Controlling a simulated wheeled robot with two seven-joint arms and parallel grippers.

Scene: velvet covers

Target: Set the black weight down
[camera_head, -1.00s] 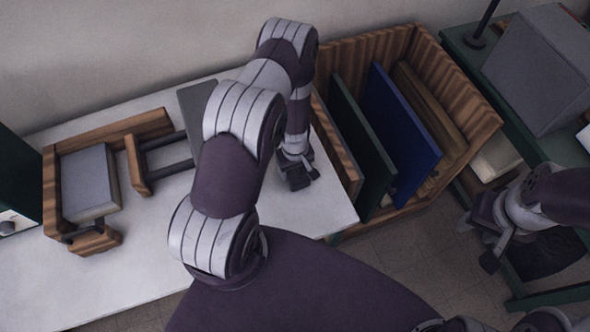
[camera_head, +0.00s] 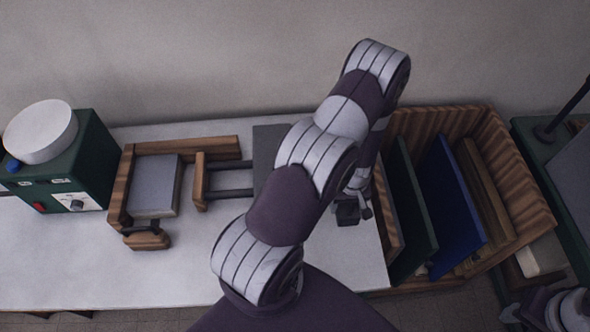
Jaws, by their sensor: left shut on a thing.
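My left gripper (camera_head: 359,203) is low over the right end of the white table, partly behind my own arm. It is shut on the black weight (camera_head: 347,213), a small dark block at its fingertips. I cannot tell whether the weight touches the tabletop. My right gripper (camera_head: 537,309) shows only partly at the bottom right corner, and its jaws are not clear.
A wooden crate (camera_head: 517,181) with upright dark green and blue boards (camera_head: 449,199) stands close right of the weight. A wooden clamp frame holds a grey block (camera_head: 154,184). A green device (camera_head: 78,165) stands far left. The white table's front left (camera_head: 80,265) is clear.

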